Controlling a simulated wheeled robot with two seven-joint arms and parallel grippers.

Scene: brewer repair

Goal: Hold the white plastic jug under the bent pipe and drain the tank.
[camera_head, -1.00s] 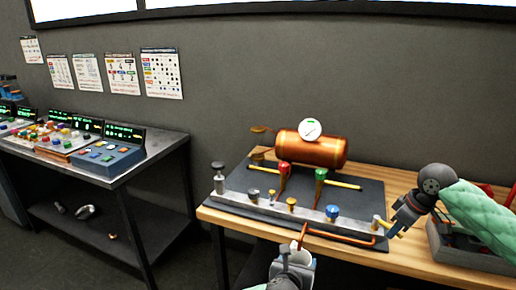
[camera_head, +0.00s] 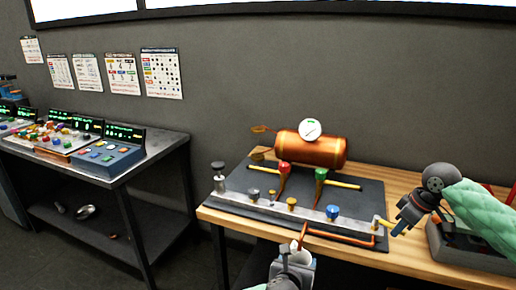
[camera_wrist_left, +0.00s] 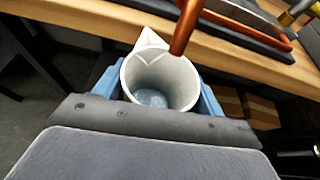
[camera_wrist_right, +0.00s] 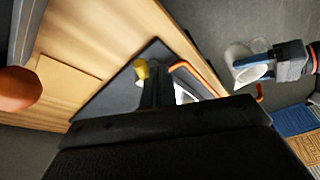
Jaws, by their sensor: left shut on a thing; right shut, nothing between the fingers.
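The copper tank (camera_head: 312,148) with a round white gauge (camera_head: 311,129) lies at the back of the bench rig. The bent copper pipe (camera_head: 345,238) runs along the front and turns down over the bench edge. My left gripper (camera_head: 290,266) is shut on the white jug (camera_head: 302,257), below that pipe. In the left wrist view the pipe end (camera_wrist_left: 185,30) is over the rim of the jug (camera_wrist_left: 160,85); a bluish patch shows at its bottom, perhaps liquid. My right gripper (camera_head: 400,224) is shut and empty, close to the yellow handle (camera_head: 382,223) at the pipe's right end.
A metal manifold bar (camera_head: 265,208) carries several knobs, including a blue one (camera_head: 333,211). Red (camera_head: 284,170) and green (camera_head: 320,174) handles stand behind it. A grey tray (camera_head: 470,250) stands at the bench's right. Another table (camera_head: 160,146) with control panels is at the left.

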